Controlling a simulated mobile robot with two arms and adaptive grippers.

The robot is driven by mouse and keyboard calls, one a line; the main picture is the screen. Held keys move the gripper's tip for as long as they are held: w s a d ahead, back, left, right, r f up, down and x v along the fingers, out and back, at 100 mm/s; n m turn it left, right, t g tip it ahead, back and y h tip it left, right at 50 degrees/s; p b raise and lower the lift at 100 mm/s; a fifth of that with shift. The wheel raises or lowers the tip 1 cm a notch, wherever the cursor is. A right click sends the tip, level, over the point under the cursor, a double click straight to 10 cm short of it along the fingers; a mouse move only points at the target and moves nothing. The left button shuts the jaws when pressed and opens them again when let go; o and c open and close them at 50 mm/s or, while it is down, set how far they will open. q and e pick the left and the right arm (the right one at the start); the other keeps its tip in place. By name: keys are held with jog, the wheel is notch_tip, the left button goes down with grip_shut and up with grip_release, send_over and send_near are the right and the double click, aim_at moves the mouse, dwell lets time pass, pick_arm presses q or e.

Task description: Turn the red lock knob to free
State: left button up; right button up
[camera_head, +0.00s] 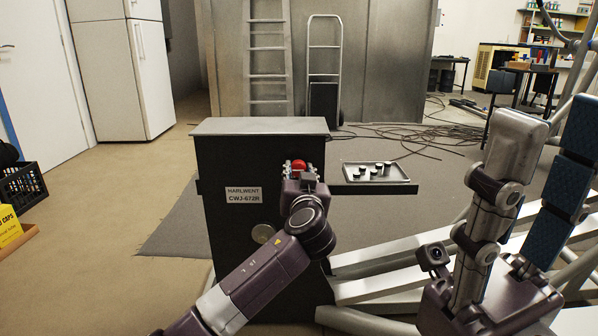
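The red lock knob (299,166) shows on the upper right of the dark front of a cabinet (225,165) labelled "HARLWENT CWJ-672R". My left gripper (299,171) is at the knob, with its fingertips on either side of the red part. The gripper body hides the knob's lower part and base. I cannot tell whether the fingers press on the knob or stand just clear of it.
A tray (346,177) with several small dark pieces sits on a shelf at the cabinet's right side. A round metal disc (263,233) is lower on the front. Pale beams (380,262) run along the lower right. Open floor lies left, with a black crate (22,186) at the edge.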

pick_arm(q)
jog(key=c, duration=0.4)
jog(key=shift+o, duration=0.2)
